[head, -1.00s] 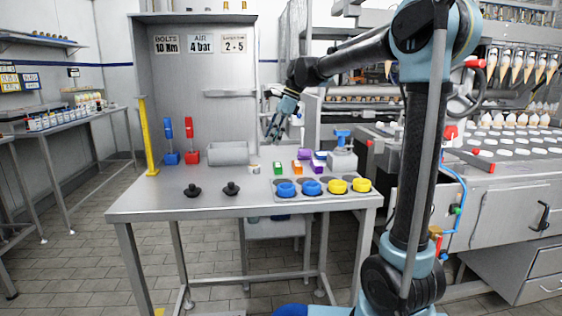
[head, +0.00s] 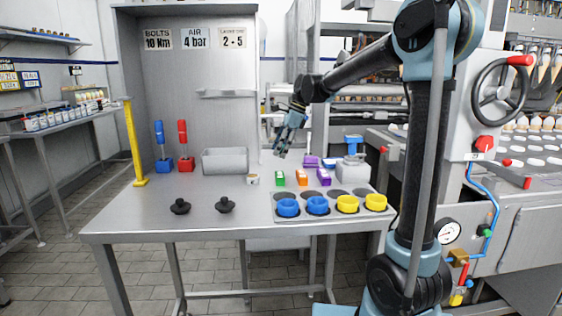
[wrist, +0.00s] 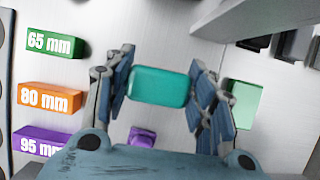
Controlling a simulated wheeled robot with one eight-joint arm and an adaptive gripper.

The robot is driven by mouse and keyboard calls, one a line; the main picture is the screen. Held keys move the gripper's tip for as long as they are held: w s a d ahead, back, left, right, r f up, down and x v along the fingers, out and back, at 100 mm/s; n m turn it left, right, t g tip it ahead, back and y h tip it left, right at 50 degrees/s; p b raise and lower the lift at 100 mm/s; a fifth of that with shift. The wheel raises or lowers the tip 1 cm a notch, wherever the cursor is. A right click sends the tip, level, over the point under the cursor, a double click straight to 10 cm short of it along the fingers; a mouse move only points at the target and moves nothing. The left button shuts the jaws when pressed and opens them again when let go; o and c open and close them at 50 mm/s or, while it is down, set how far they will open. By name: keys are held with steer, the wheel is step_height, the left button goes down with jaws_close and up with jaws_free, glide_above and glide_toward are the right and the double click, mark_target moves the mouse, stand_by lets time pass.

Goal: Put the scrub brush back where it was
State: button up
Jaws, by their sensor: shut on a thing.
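My gripper (head: 281,150) hangs above the back of the steel workbench (head: 200,220), fingers pointing down. In the wrist view its two fingers are shut on a teal block with rounded corners (wrist: 160,86), one finger on each side. This may be the scrub brush's body; no bristles show. The held block cannot be made out in the head view. The bench surface lies below it. A pale green piece (wrist: 243,103) shows past the right finger, partly hidden. A purple piece (wrist: 143,137) lies below the held block in the wrist view.
Gauge blocks marked 65 mm (wrist: 50,42), 80 mm (wrist: 48,97) and 95 mm (wrist: 42,142) lie nearby. A grey bin (head: 225,162), black knobs (head: 180,206), a tray of blue and yellow caps (head: 330,217) and a yellow post (head: 134,145) stand around.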

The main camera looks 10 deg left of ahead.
steer(key=shift+f, duration=2.15)
steer(key=shift+f, duration=0.1)
steer(key=o, duration=1.2)
steer(key=v, duration=1.2)
steer(key=shift+s, duration=0.15)
